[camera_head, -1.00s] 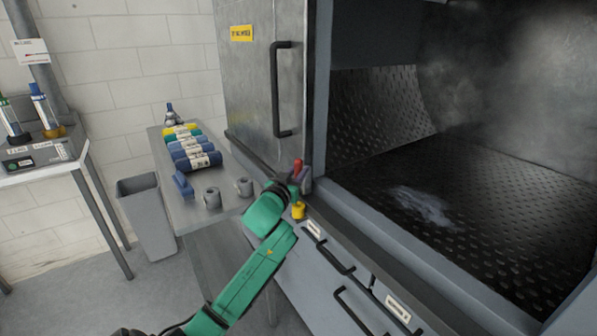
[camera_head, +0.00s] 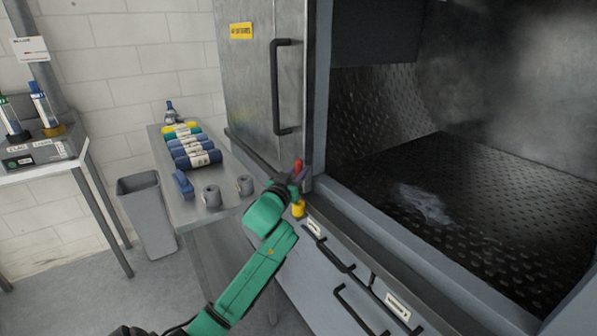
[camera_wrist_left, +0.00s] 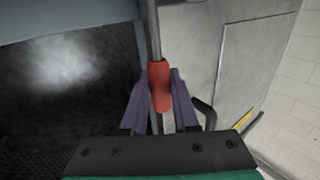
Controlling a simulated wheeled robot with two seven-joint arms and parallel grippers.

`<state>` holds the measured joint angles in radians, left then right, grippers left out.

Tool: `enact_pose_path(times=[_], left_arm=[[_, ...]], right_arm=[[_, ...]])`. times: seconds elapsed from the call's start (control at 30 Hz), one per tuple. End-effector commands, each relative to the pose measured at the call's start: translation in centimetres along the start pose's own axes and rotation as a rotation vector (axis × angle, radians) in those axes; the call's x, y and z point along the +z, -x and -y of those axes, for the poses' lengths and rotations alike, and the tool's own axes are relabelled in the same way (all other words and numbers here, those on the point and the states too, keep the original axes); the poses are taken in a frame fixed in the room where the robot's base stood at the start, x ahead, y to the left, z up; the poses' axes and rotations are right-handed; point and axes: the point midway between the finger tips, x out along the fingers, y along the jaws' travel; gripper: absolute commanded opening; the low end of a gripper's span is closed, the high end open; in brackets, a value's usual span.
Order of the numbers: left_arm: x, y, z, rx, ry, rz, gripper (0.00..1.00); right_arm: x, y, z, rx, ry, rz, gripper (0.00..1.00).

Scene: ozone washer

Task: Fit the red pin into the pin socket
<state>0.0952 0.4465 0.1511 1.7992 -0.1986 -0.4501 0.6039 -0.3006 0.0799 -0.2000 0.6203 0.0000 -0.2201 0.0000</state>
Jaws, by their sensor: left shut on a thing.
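The red pin (camera_head: 298,165) stands upright at the front ledge of the washer, by the edge of the door opening. My left gripper (camera_head: 300,178) is shut on it; the red top shows above the fingers. In the left wrist view the red pin (camera_wrist_left: 160,86) sits between the two purple-grey fingers of my left gripper (camera_wrist_left: 160,100). A yellow cylindrical piece (camera_head: 298,209) is just below the gripper; I cannot tell whether it is the pin socket or whether the pin touches it. My right gripper is not in view.
The washer door (camera_head: 262,75) with a black handle stands left of the dark open chamber (camera_head: 480,190). A side table (camera_head: 215,225) holds colored rolls, a blue brush (camera_head: 183,184) and two grey cups (camera_head: 212,196). A grey bin (camera_head: 148,215) stands left of it.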

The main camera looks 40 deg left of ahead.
Motion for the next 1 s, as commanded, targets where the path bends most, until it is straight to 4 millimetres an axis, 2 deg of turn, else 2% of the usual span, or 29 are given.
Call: enact_pose_path(times=[1.0], left_arm=[[2.6,0.0,0.0,0.0,0.0,-0.001,0.0]], right_arm=[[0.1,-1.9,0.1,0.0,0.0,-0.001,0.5]])
